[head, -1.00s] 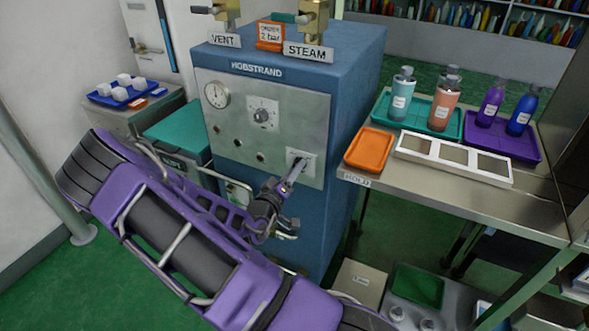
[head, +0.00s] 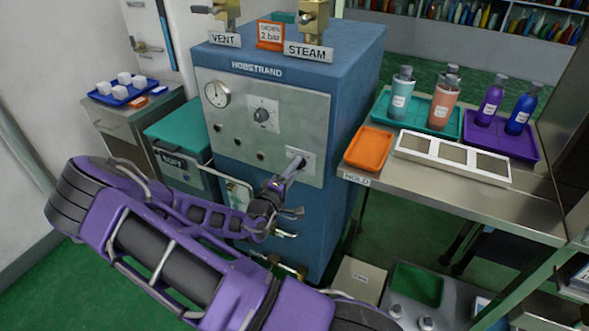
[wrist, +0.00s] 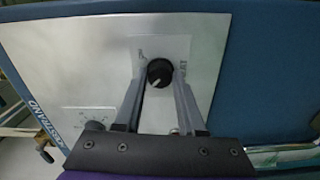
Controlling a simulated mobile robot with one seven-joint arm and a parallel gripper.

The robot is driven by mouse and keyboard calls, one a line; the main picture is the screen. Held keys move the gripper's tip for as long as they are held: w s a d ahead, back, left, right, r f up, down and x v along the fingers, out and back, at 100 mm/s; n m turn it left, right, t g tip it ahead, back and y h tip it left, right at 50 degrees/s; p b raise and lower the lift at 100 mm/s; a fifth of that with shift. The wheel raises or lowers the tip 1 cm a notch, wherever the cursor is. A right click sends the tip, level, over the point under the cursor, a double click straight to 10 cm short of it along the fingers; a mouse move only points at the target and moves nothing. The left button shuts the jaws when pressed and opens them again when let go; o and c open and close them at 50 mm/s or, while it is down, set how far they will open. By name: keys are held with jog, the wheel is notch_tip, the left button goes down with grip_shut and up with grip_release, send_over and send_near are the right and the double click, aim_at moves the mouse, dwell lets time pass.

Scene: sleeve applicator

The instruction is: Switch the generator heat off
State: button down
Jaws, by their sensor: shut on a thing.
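The generator (head: 352,95) is a blue cabinet with a metal front panel and a "HOBSTRAND" label. Its heat knob (wrist: 158,74) is black and round with a pale pointer mark, on a pale plate with partly hidden lettering ending in "EAT". My gripper (head: 296,165) reaches the plate at the panel's lower right. In the wrist view, my gripper's two fingers (wrist: 163,82) lie on either side of the heat knob and are shut on it. The fingers cover part of the lettering, and the knob is hidden in the head view.
The panel also carries a gauge (head: 217,94) and a dial (head: 262,115). VENT (head: 226,15) and STEAM (head: 313,17) valves stand on top. At right, a metal table (head: 462,192) holds an orange tray (head: 369,147), bottles and a white frame. A teal-lidded bin (head: 182,130) stands left.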

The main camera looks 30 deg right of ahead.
dwell(0.4)
jog(key=c, duration=0.5)
grip_release()
jog(key=shift+a, duration=0.1)
jog(key=v, duration=1.7)
jog(key=shift+s+p, duration=0.2)
jog(key=shift+p, duration=0.2)
